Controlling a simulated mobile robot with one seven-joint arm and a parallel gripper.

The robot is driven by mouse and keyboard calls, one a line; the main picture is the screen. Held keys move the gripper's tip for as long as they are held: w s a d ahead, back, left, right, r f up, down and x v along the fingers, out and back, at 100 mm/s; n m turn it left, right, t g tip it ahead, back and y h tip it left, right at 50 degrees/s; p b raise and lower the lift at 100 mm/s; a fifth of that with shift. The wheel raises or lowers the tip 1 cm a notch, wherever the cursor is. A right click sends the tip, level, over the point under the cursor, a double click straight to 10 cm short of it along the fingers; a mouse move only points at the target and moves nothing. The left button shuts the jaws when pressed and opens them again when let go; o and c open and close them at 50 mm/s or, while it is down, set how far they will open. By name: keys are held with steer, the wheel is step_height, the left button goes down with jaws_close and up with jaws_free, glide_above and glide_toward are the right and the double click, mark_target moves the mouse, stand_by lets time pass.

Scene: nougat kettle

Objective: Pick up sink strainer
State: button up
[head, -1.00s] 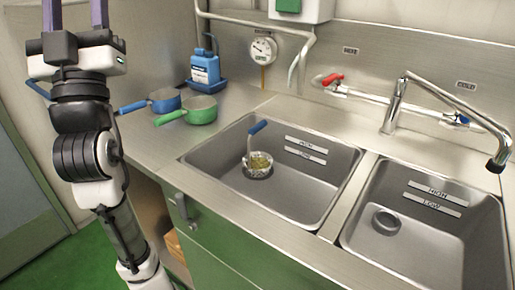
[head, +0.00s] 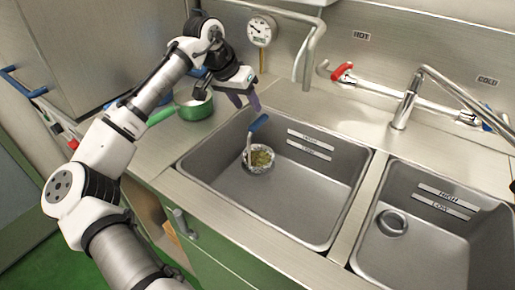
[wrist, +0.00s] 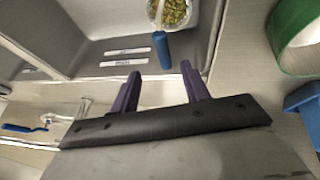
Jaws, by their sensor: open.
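The sink strainer (head: 260,160) is a round metal basket with yellow-green bits in it and a blue-tipped upright handle (head: 258,123). It sits on the floor of the left sink basin (head: 300,205). In the wrist view the strainer (wrist: 172,12) is at the top edge, partly cut off, with its blue handle end (wrist: 162,50) pointing toward the fingers. My gripper (head: 246,104) is above the back left rim of that basin, left of and apart from the handle. Its two purple fingers (wrist: 160,85) are spread with nothing between them.
The green pot (head: 195,109) stands on the counter left of the basin, close to my arm. A tap (head: 410,100) and a red-handled valve (head: 342,71) are behind the sinks. The right basin (head: 425,240) holds a round grey drain fitting (head: 392,223).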

mark_target(257, 120)
steer(key=x, duration=0.6)
steer(key=shift+d+f+p, duration=0.1)
steer(key=shift+d+p, duration=0.05)
steer(key=shift+p, duration=0.2)
steer(key=shift+w+p+x, duration=0.15)
steer(key=shift+p+x, duration=0.25)
steer(key=shift+x, duration=0.95)
steer(key=shift+w+p+x, duration=0.15)
steer(key=shift+p+x, duration=0.2)
steer(key=shift+x, duration=1)
jaws_close()
